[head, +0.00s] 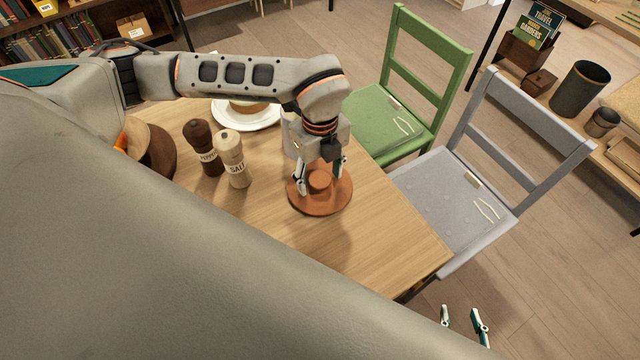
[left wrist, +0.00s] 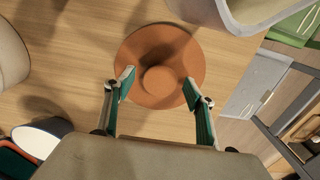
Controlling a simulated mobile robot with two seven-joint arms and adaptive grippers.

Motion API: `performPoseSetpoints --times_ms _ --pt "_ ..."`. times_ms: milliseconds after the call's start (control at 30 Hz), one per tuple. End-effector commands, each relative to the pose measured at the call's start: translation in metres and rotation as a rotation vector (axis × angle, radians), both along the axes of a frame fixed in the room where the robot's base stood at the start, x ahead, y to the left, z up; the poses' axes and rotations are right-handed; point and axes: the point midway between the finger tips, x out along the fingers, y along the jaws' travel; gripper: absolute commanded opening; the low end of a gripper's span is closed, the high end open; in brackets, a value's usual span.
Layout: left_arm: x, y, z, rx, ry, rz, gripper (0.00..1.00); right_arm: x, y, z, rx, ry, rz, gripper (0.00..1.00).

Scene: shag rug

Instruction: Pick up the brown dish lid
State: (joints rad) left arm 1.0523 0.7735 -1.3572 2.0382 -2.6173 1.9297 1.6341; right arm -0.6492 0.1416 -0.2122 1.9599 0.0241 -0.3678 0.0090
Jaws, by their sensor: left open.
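The round brown dish lid (head: 322,204) lies flat on the wooden table near its right edge, with a knob in its middle. My left gripper (head: 320,178) points down over the lid, open, with one finger on each side of the knob. In the left wrist view the lid (left wrist: 138,58) shows with its knob between the parted fingertips of my left gripper (left wrist: 159,88). I see gaps there between knob and fingers; their exact height over the lid is unclear. My right gripper (head: 462,320) shows only its two parted fingers, low at the right, away from the table and empty.
A pepper mill (head: 203,150) and a salt mill (head: 233,160) stand left of the lid. A white plate (head: 231,120) is behind, partly under my arm; a wooden bowl (head: 158,152) is far left. Green (head: 385,125) and grey (head: 455,200) chairs stand at the table's right edge.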

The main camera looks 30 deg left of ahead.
Motion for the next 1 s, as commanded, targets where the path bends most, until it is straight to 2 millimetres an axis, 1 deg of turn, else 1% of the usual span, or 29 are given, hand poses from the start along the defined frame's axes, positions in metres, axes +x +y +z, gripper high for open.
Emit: performPoseSetpoints --times_ms 33,67,100,167,200,233,533,667,767,867,967,1000 --pt "0.0 0.0 0.0 0.0 0.0 0.0 0.55 0.0 0.0 0.0 0.0 0.0 0.0 0.4" --pt "0.0 0.0 0.0 0.0 0.0 0.0 0.5 0.0 0.0 0.0 0.0 -0.001 0.0 0.4" --pt "0.0 0.0 0.0 0.0 0.0 0.0 0.39 0.0 0.0 0.0 0.0 -0.001 0.0 0.4" --pt "0.0 0.0 0.0 0.0 0.0 0.0 0.24 0.0 0.0 0.0 0.001 -0.001 0.0 0.4" --pt "0.0 0.0 0.0 0.0 0.0 0.0 0.13 0.0 0.0 0.0 0.001 -0.001 0.0 0.4" --pt "0.0 0.0 0.0 0.0 0.0 0.0 0.08 0.0 0.0 0.0 0.001 -0.001 0.0 0.4" --pt "0.0 0.0 0.001 -0.001 -0.001 0.0 0.08 0.001 0.001 0.001 0.003 -0.001 -0.002 0.4" --pt "0.001 0.0 0.006 0.0 -0.002 0.0 0.08 0.001 0.001 0.002 0.003 -0.003 -0.002 0.4" --pt "0.002 0.0 0.015 -0.001 -0.005 0.0 0.08 0.002 0.001 0.004 0.003 -0.004 -0.002 0.4" --pt "0.001 0.0 0.029 -0.002 -0.005 -0.001 0.08 0.002 0.001 0.005 0.003 -0.006 -0.001 0.4" --pt "0.002 0.0 0.049 0.0 -0.007 0.0 0.08 0.003 0.001 0.007 0.003 -0.008 -0.002 0.4" --pt "0.002 0.0 0.058 -0.001 -0.008 0.0 0.08 0.003 0.001 0.008 0.003 -0.009 -0.002 0.4"
